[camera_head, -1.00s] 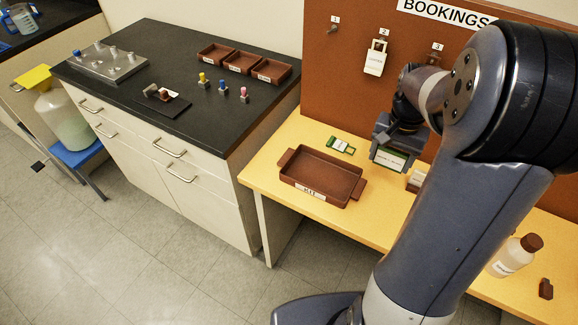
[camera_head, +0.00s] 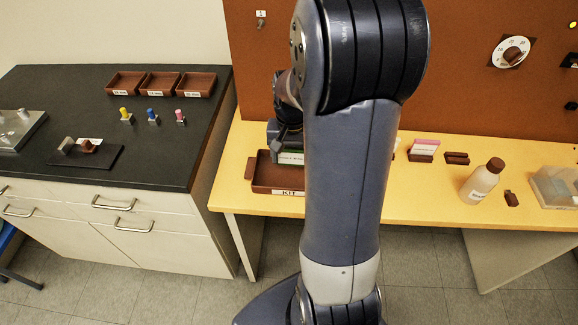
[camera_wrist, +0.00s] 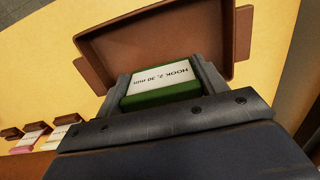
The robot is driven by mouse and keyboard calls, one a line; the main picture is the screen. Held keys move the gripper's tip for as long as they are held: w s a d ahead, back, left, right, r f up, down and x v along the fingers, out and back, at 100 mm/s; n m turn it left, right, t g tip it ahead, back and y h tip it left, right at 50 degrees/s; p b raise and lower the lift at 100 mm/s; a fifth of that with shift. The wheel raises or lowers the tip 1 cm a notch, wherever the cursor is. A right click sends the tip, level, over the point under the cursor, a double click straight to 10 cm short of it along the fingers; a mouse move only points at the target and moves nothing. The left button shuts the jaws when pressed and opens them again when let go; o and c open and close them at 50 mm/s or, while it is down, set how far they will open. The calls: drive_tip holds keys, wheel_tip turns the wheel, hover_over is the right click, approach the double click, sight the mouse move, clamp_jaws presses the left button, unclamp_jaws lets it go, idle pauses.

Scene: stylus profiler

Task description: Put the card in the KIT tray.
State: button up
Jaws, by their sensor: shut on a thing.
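The card is green with a white label reading "HOOK 2, 30 mm" (camera_wrist: 165,82). It sits between the two fingers of my gripper (camera_wrist: 162,76), which is shut on it. In the head view the card (camera_head: 291,158) shows below my gripper (camera_head: 289,145), in front of part of the KIT tray (camera_head: 262,184). The brown tray also shows in the wrist view (camera_wrist: 135,45), beyond the card, and its inside looks empty where visible. The card appears above the tray; its exact height is unclear. My arm hides the tray's right part.
A white bottle (camera_head: 479,184) and a clear box (camera_head: 556,187) stand on the yellow table (camera_head: 410,205) to the right. A brown board (camera_head: 460,90) rises behind the table.

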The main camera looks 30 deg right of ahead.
sight(292, 165)
drive_tip(key=shift+f, duration=2.15)
drive_tip(key=shift+f, duration=0.25)
drive_tip(key=o, duration=1.4)
drive_tip(key=shift+r, duration=0.1)
wheel_tip(292, 165, up, 12)
drive_tip(key=shift+r, duration=0.2)
drive_tip(key=shift+f, duration=0.15)
